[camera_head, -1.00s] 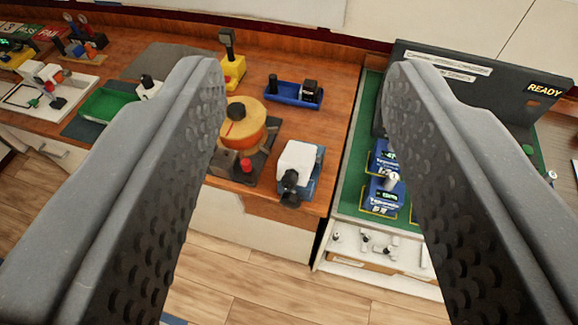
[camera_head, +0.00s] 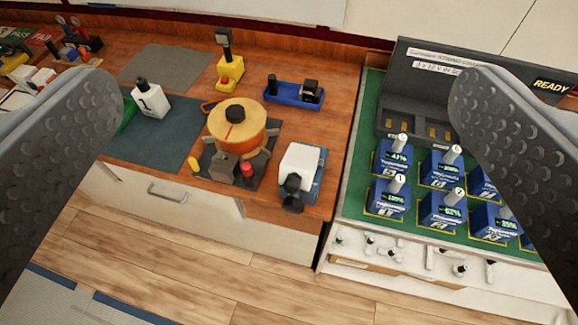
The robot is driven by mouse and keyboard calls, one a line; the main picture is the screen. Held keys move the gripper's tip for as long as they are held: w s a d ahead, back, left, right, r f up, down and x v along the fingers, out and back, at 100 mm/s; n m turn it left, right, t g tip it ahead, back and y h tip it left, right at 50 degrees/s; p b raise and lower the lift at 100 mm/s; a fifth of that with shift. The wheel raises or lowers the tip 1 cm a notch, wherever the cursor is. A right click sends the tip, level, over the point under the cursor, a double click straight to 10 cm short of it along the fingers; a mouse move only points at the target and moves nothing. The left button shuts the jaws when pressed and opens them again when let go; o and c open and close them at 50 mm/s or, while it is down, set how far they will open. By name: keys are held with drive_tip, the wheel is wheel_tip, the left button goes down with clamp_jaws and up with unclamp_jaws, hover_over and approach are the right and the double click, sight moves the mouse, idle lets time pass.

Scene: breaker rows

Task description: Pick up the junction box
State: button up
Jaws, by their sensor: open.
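My gripper (camera_head: 288,88) is open, its two dark dimpled fingers spread wide at the left and right of the view. Nothing is between them up close. No object is clearly labelled as the junction box. A white block with a black knob and a dark mark (camera_head: 151,101) stands on a dark mat at the left, beside the left fingertip in the picture. A white-topped blue unit with a black knob (camera_head: 301,165) sits near the wooden bench's front right edge. I cannot tell which, if either, is the junction box. The fingers hide parts of both benches.
An orange spool (camera_head: 236,128) stands on a dark plate mid-bench. Several blue breakers (camera_head: 388,197) stand in rows on the green bench, before a dark READY panel (camera_head: 549,87).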

drive_tip(key=w+a+f+p, duration=0.1)
drive_tip(key=w+a+f, duration=0.4)
drive_tip(key=w+f, duration=0.6)
drive_tip(key=m+g+h+p, duration=0.2)
drive_tip(key=m+h+p, duration=0.1)
drive_tip(key=h, duration=0.1)
approach(295, 171)
drive_tip(key=shift+p+x, duration=0.5)
drive_tip(key=shift+x, duration=2.8)
drive_tip(key=shift+p+x, duration=0.45)
drive_tip(key=shift+x, duration=1.8)
